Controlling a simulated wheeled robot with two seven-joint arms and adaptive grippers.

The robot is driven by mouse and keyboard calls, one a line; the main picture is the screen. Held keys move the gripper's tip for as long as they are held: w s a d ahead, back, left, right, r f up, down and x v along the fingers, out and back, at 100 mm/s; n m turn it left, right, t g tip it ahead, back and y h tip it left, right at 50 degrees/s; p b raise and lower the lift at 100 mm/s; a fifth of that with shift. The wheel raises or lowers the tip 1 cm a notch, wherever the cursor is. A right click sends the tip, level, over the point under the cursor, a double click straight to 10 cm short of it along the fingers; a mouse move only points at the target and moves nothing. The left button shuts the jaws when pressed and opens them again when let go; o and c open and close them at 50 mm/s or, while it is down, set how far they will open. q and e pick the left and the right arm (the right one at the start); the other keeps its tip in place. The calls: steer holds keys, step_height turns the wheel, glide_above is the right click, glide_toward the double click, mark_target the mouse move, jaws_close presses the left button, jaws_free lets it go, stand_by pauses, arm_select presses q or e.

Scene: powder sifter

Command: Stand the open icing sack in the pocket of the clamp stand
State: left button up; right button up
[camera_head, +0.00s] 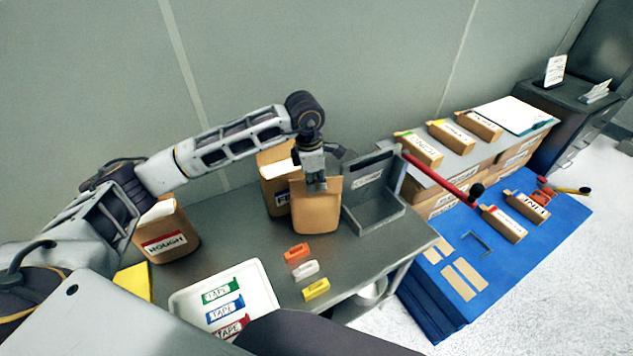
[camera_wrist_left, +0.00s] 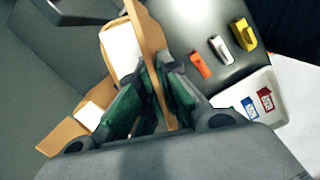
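A plain tan open sack (camera_head: 317,212) stands upright beside the clamp stand in the head view. My left gripper (camera_head: 317,182) reaches down onto its top rim. In the left wrist view the fingers (camera_wrist_left: 155,95) lie on both sides of a thin tan sack wall (camera_wrist_left: 152,38), shut on it. Whether the sack's base touches the table cannot be told. The grey clamp stand (camera_head: 372,208) is just to the right, with an open pocket and a long red lever (camera_head: 440,174) pointing right. My right gripper is not in view.
A sack with a partly hidden label (camera_head: 277,177) stands behind the held one; a ROUGH sack (camera_head: 168,235) stands left. Orange, white and yellow clips (camera_head: 305,268) and a white tray (camera_head: 265,275) of tape lie in front. Boxes and a blue mat (camera_head: 550,235) are right.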

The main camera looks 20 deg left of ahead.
arm_select(q)
steer(key=o, duration=0.4)
steer(key=shift+r, duration=0.15)
steer(key=shift+r, duration=0.7)
steer(key=r, duration=0.3)
steer(key=r+b, duration=0.1)
steer(key=r, duration=0.3)
steer(key=s+a+r+b, duration=0.1)
steer(key=r, duration=0.2)
steer(key=shift+r, duration=0.2)
steer(key=shift+o, duration=0.5)
